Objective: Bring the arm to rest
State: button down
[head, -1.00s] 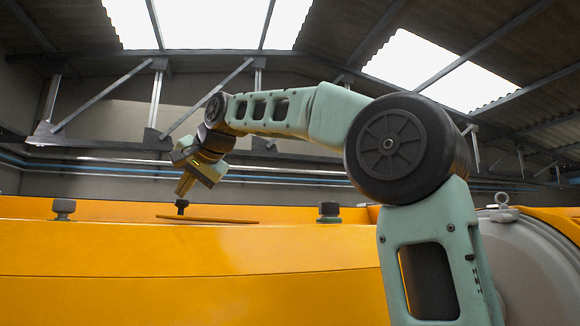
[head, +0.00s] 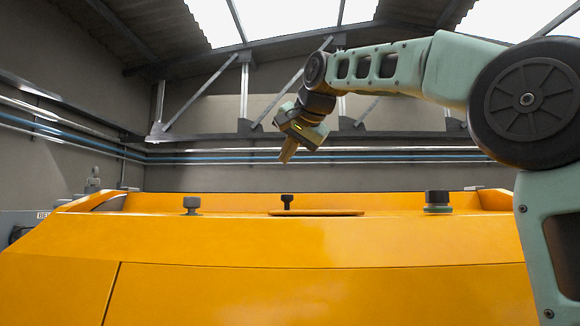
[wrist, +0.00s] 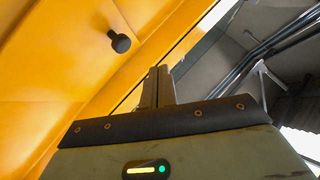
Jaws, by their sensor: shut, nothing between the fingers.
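My gripper (head: 286,158) is shut and empty, pointing down above the orange machine (head: 320,241) in the head view. It hangs clear of the machine's top, just above a dark knob (head: 287,201) at a flat orange lid (head: 330,212). In the wrist view my gripper's fingers (wrist: 158,72) are pressed together, with nothing between them. My arm reaches in from the right, with its elbow bent at the large dark joint.
Another dark knob (head: 192,205) stands on the machine's top at left and a dark cap (head: 438,201) at right. A knob also shows in the wrist view (wrist: 120,42). Blue pipes (head: 220,159) run along the back wall. The air above the machine's left side is clear.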

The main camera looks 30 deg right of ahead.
jog(key=s+a+r, duration=0.2)
jog(key=s+r, duration=0.1)
jog(key=r, duration=0.1)
jog(key=shift+s+a+r, duration=0.25)
jog(key=shift+s, duration=0.15)
